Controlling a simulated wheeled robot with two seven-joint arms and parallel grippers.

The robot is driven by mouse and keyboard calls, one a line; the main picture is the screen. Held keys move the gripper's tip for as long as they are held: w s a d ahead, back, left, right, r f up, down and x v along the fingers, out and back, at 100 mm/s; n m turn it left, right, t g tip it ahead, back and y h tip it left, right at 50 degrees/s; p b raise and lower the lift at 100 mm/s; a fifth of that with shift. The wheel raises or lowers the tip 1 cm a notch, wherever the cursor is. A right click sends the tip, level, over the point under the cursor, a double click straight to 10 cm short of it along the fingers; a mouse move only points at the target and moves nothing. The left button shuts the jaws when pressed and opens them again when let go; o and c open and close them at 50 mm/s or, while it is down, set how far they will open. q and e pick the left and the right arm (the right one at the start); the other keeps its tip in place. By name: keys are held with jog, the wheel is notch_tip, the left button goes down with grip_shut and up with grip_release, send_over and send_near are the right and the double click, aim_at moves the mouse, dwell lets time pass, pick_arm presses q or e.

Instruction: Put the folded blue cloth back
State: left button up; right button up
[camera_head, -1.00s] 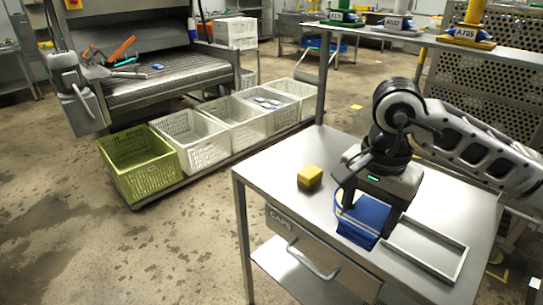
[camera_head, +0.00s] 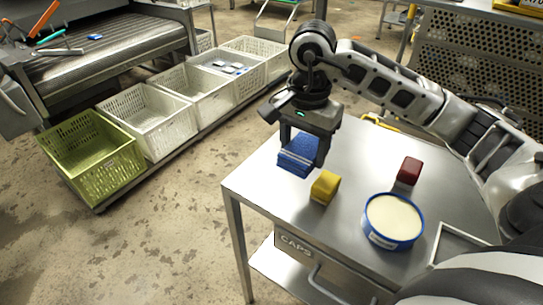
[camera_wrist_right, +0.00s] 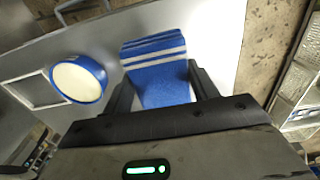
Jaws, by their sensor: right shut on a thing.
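The folded blue cloth (camera_head: 297,156) has white stripes, which show in the right wrist view (camera_wrist_right: 158,72). My right gripper (camera_head: 303,150) is shut on it, with a finger on each side. The cloth is at the table's (camera_head: 262,186) back left part, beyond the yellow block; I cannot tell whether it touches the tabletop. My left gripper is not in view.
On the table stand a yellow block (camera_head: 325,187), a dark red block (camera_head: 409,170) and a round blue-rimmed tub (camera_head: 392,221) with a cream top. An empty metal frame (camera_head: 458,240) lies at the right. Crates (camera_head: 92,158) line the floor at left.

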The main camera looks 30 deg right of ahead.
jog(key=w+f, duration=0.2)
jog(key=w, duration=0.2)
jog(key=p, duration=0.1)
send_over(274, 172)
notch_tip(274, 172, down, 5)
jog(key=shift+s+f, duration=0.15)
jog(key=shift+f, duration=0.05)
jog(key=shift+f+p, duration=0.4)
jog(key=shift+f, duration=1.3)
jog(key=o, duration=0.9)
jog(key=shift+f, duration=0.1)
